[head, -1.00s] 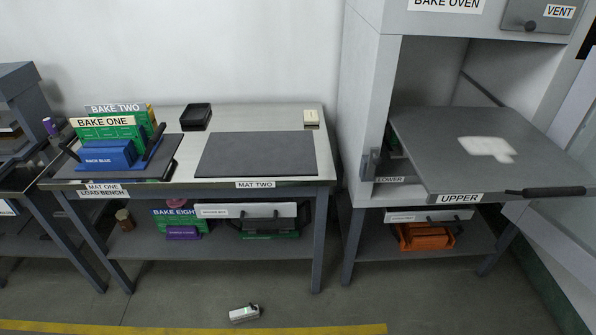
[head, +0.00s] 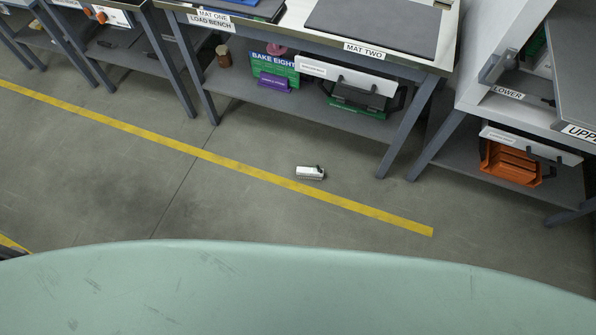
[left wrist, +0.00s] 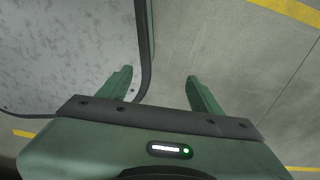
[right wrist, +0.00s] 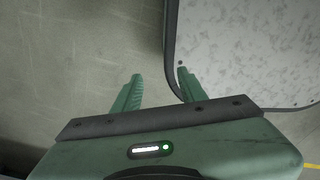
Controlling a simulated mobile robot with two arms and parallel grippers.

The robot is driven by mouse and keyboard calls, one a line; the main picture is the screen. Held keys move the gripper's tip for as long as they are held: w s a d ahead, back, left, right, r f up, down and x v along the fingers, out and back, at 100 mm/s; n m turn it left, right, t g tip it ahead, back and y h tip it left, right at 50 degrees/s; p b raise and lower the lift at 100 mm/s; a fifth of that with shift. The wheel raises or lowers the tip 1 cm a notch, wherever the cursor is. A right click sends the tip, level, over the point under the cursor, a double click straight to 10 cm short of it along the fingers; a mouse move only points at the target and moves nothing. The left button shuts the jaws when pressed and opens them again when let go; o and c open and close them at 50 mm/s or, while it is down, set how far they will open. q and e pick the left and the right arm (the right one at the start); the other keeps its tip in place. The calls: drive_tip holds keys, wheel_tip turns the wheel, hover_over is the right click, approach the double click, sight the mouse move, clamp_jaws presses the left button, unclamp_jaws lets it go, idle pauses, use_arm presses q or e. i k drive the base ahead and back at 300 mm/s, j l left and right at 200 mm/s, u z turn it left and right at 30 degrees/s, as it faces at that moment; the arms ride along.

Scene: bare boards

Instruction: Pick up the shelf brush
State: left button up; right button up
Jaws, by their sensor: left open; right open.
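I cannot surely tell which thing is the shelf brush. A small white block with a dark part on its end (head: 310,173) lies on the floor in the head view, just beyond the yellow line; it is too small to identify. My left gripper (left wrist: 158,76) is open and empty in the left wrist view, with bare floor below its right finger. My right gripper (right wrist: 161,76) is open and empty in the right wrist view, with floor below its left finger. Neither gripper shows in the head view.
The load bench (head: 449,45) stands at the back, its lower shelf (head: 235,86) holding a brown jar (head: 223,56), a green BAKE EIGHT holder (head: 268,64) and a white-fronted tray (head: 350,76). An orange crate (head: 511,163) sits under the oven.

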sight(303, 173)
drive_tip(key=i+j+z, duration=0.25)
drive_tip(key=j, duration=0.4)
drive_tip(key=i+j+z, duration=0.1)
drive_tip(key=i+j, duration=0.15)
drive_tip(key=i+j+z, duration=0.1)
drive_tip(key=j, duration=0.4)
drive_tip(key=i, duration=0.05)
